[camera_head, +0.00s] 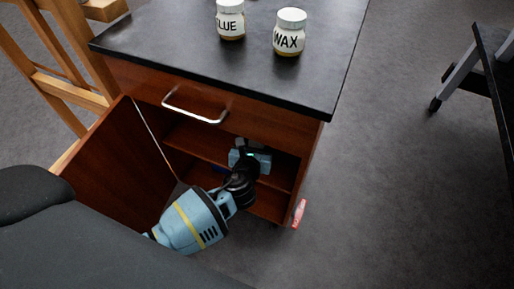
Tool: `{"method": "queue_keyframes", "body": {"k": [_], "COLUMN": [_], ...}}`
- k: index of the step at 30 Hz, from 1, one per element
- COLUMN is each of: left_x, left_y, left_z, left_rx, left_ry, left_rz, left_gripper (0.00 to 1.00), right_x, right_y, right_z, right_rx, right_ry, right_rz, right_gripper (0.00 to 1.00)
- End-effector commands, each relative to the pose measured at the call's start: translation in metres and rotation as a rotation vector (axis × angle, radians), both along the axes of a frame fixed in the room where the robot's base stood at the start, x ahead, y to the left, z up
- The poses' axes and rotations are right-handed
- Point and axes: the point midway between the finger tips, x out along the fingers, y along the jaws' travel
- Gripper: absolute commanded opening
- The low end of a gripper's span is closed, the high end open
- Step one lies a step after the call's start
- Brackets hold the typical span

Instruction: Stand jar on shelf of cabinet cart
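The cabinet cart (326,85) has a black top, a drawer with a metal handle and an open compartment below. Its wooden door (115,165) stands open to the left. A shelf (200,139) crosses the compartment. Two white-lidded jars stand upright on the cart top: the GLUE jar (230,20), cut by the top edge, and the WAX jar (289,33). My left gripper (250,158) reaches into the compartment's opening, near the shelf, below the drawer. Its fingertips are hidden, and I cannot tell whether it holds anything. My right gripper is not in view.
A red and white item (299,213) lies on the floor by the cart's lower right corner. A wooden easel-like frame (65,85) stands close on the left. A dark table or stand with a caster (435,103) is at far right. The floor between is clear.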

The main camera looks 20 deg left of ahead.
Motion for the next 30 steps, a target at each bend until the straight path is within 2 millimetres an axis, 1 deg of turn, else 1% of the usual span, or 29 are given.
{"method": "queue_keyframes", "body": {"k": [3, 7, 15, 19, 20, 21, 24, 25, 30], "left_x": [-0.001, -0.001, 0.000, 0.000, -0.001, -0.001, -0.001, -0.001, -0.001], "left_y": [0.000, 0.000, 0.000, 0.000, 0.000, 0.000, 0.000, 0.000, 0.000], "left_z": [-0.019, -0.034, -0.032, -0.036, -0.037, -0.036, -0.036, -0.036, -0.036], "left_rx": [-0.001, 0.000, 0.000, 0.000, 0.001, 0.000, 0.000, 0.000, 0.000], "left_ry": [0.005, 0.004, -0.001, 0.000, 0.001, 0.001, 0.001, 0.001, 0.001], "left_rz": [0.000, 0.001, 0.001, 0.001, 0.001, 0.001, 0.001, 0.001, 0.001], "left_gripper": [0.15, 0.15, 0.15, 0.15, 0.48, 0.53, 0.66, 0.69, 0.69], "right_x": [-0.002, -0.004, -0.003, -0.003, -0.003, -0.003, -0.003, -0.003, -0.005], "right_y": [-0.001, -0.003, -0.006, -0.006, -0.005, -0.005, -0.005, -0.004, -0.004], "right_z": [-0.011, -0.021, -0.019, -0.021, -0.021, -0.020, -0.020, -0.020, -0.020], "right_rx": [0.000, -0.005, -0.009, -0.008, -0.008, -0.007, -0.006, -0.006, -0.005], "right_ry": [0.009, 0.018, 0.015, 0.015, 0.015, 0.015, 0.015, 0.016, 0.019], "right_rz": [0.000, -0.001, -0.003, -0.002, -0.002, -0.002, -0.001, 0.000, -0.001], "right_gripper": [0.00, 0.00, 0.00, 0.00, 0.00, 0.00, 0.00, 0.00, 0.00]}}
